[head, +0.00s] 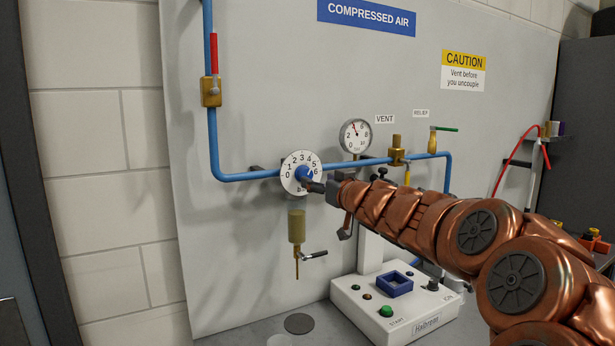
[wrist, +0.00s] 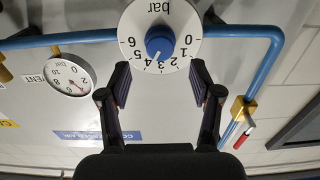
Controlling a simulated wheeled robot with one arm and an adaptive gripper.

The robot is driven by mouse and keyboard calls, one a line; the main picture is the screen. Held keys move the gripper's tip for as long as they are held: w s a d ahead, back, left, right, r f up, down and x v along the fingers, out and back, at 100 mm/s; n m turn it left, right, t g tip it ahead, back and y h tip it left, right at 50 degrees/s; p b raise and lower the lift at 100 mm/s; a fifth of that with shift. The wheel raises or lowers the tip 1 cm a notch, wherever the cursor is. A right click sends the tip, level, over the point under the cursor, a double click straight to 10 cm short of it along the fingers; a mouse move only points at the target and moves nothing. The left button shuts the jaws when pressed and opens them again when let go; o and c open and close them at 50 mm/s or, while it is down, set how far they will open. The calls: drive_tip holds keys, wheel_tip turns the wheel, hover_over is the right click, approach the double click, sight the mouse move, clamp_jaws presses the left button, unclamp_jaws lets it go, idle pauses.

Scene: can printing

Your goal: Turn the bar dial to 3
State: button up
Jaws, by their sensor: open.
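The bar dial (head: 291,181) is a white round scale numbered 0 to 6 with a blue knob (head: 304,174) at its middle, set on the blue pipe. In the wrist view the dial (wrist: 135,20) is upside down at the top, and its blue knob (wrist: 160,40) has a small white mark that points near 4. My gripper (head: 314,186) is at the dial's lower right in the head view. In the wrist view my gripper (wrist: 161,66) is open, one finger on each side of the dial's lower part, with nothing held. Contact with the knob cannot be told.
A pressure gauge (head: 355,136) sits above the pipe, right of the dial. A red-handled valve (head: 211,88) is at upper left. A brass vent valve (head: 397,152) is to the right. A filter bowl (head: 296,227) hangs below the dial. A printing machine (head: 345,292) stands below.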

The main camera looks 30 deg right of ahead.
sight(308, 174)
drive_tip(key=w, duration=0.6)
drive_tip(key=shift+w+d, duration=0.25)
drive_tip(key=shift+w, duration=0.05)
drive_tip(key=shift+f, duration=0.1)
drive_tip(key=shift+c, duration=0.3)
drive_tip(key=c, duration=1.1)
drive_tip(key=shift+s, duration=0.1)
drive_tip(key=n, duration=0.3)
drive_tip(key=shift+d+n, duration=0.1)
drive_tip(key=shift+n, duration=0.2)
drive_tip(key=shift+r+n, duration=0.25)
drive_tip(key=shift+n, duration=0.85)
